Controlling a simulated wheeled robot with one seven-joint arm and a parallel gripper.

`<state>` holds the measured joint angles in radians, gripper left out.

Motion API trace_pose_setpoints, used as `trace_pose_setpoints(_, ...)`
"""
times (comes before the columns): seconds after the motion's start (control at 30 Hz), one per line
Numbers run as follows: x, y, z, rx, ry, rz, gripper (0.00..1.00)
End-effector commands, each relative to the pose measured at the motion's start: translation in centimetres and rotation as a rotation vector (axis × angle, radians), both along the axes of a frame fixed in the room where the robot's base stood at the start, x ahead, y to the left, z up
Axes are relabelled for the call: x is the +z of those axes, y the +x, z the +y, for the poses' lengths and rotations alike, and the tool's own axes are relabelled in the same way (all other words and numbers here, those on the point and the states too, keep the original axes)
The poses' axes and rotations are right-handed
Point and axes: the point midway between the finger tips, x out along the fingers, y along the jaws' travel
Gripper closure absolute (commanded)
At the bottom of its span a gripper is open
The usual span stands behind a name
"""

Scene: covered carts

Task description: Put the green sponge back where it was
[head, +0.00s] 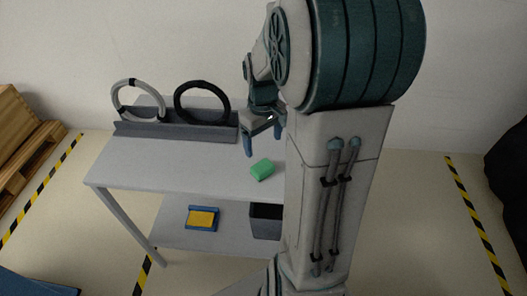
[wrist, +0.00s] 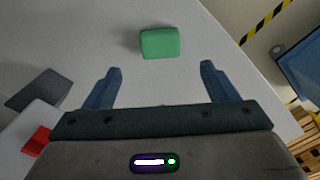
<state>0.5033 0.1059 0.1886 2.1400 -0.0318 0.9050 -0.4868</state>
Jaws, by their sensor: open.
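The green sponge (head: 262,170) lies on the grey cart's top shelf (head: 180,168), near its front edge. In the wrist view the sponge (wrist: 160,43) lies ahead of my gripper (wrist: 158,85), centred between the two blue fingers and beyond their tips. In the head view my gripper (head: 263,142) hangs above the top shelf, just behind the sponge. It is open and empty. Part of the cart's right side is hidden behind my arm.
A grey ring (head: 138,101) and a black ring (head: 202,103) stand in a rack (head: 176,131) at the top shelf's back. The lower shelf (head: 178,237) holds a blue-framed yellow item (head: 202,219) and a dark bin (head: 265,222). Pallets (head: 22,135) stand left.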

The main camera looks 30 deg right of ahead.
Motion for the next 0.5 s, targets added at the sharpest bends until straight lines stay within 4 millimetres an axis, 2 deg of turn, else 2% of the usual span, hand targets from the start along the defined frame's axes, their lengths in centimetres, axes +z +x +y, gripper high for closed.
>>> trace_pose_setpoints(0.13, 1.3, 0.0, 0.2, 0.000, -0.001, -0.002, 0.20)
trace_pose_setpoints(0.23, 2.1, -0.5, 1.1, -0.008, -0.011, -0.014, 0.20)
trace_pose_setpoints(0.37, 3.7, -2.3, 3.8, -0.038, -0.033, -0.058, 0.20)
trace_pose_setpoints(0.5, 5.3, -5.5, 7.3, -0.091, -0.041, -0.130, 0.20)
